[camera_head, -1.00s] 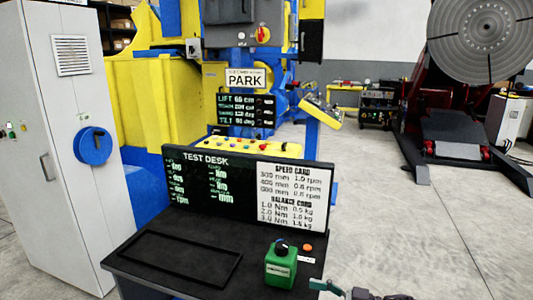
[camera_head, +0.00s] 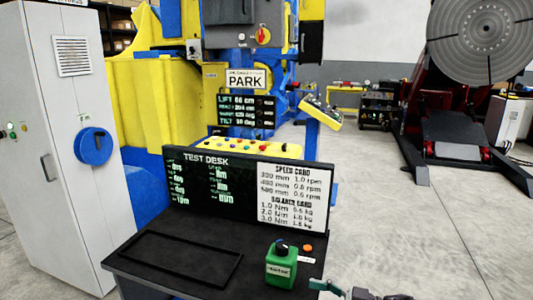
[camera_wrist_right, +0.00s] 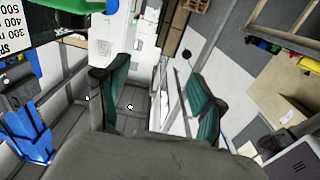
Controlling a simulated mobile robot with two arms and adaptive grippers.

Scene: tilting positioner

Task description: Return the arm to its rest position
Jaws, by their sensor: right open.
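My right gripper (camera_head: 322,287) shows at the bottom edge of the head view, just right of the test desk's front corner. Only its green finger and part of the dark wrist are in frame there. In the right wrist view the right gripper (camera_wrist_right: 155,88) has its two green-padded fingers spread apart, with nothing between them. Beyond the fingers are grey floor and a pale cabinet. My left gripper is not in view.
The black test desk (camera_head: 150,280) carries an upright display panel (camera_head: 215,187) and a green box (camera_head: 280,266) near the gripper. A grey cabinet (camera_head: 60,150) stands left, the yellow and blue machine (camera_head: 155,100) behind. A red positioner (camera_head: 455,105) stands back right.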

